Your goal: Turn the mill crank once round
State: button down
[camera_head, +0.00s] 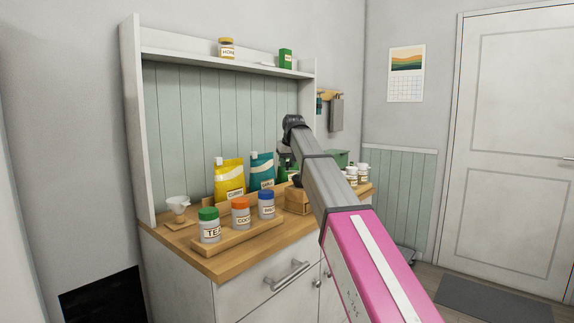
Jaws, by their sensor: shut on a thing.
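The mill stands on the wooden counter behind my arm; its brown wooden base (296,202) shows at the arm's left edge. Dark metal shows above the base, but my arm covers much of the mill's upper part. My arm reaches in from the lower right, and its wrist bends down over the mill.
A wooden tray (233,241) with jars (210,227) stands left of the mill. Yellow (229,180) and teal (262,171) bags stand behind. A white funnel (178,205) is at the far left. Small white jars (363,174) stand right of my arm.

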jog(key=shift+w+d+m+h, duration=0.55)
jog(key=shift+w+m+h, duration=0.15)
jog(key=shift+m, duration=1.05)
jog(key=shift+w+d+m+h, duration=0.6)
jog(key=shift+w+m+h, duration=0.1)
jog(key=shift+m, duration=1.1)
jog(key=shift+w+d+m+h, duration=0.6)
jog(key=shift+w+m, duration=0.1)
jog(key=shift+m, duration=1.05)
jog(key=c, duration=0.8)
grip_release()
jog(key=v, duration=1)
jog(key=shift+a+r, duration=0.15)
jog(key=shift+r, duration=0.25)
